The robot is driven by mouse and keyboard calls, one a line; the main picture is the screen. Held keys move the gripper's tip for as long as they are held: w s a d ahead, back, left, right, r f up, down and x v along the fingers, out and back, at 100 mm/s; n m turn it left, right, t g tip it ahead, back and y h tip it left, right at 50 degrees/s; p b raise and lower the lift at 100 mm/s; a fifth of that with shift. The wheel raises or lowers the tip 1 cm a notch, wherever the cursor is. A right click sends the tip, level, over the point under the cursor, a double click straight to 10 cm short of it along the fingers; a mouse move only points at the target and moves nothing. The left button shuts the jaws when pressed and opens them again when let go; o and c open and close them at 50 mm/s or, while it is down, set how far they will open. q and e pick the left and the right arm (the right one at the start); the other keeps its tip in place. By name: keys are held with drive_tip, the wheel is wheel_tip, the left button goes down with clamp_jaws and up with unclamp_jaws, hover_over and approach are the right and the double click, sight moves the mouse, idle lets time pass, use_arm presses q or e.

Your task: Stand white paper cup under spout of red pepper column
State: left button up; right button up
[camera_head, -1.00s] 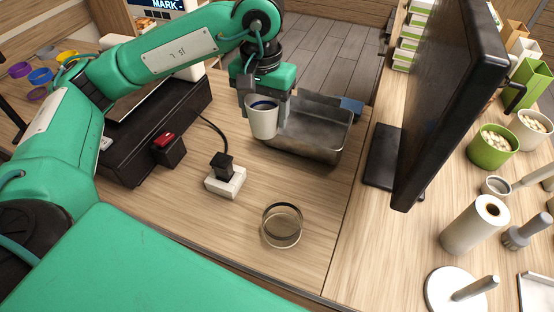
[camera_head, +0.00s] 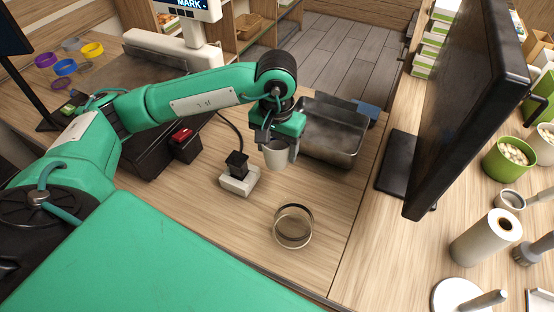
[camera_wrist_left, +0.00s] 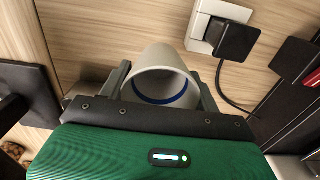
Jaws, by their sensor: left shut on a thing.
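A white paper cup (camera_head: 275,156) is held in my left gripper (camera_head: 277,150), in front of the steel tray in the head view. The left wrist view shows the cup (camera_wrist_left: 160,78) between the two fingers of the gripper (camera_wrist_left: 165,88), with its open end toward the camera and a blue ring inside. The fingers are shut on its sides. The cup looks close to upright, but I cannot tell how far it is above the counter. I see no red pepper column or spout. My right gripper is not in view.
A steel tray (camera_head: 330,140) stands behind the cup. A socket block (camera_head: 239,181) with a black plug is left of it. A round glass dish (camera_head: 293,228) lies nearer. A black monitor (camera_head: 468,110) stands to the right. Bare counter (camera_head: 225,225) lies in front.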

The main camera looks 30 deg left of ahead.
sight(277, 165)
use_arm(q)
drive_tip(key=shift+f+p, duration=0.7)
drive_tip(key=shift+f, duration=2.65)
drive_tip(key=shift+f, duration=0.1)
drive_tip(key=o, duration=1)
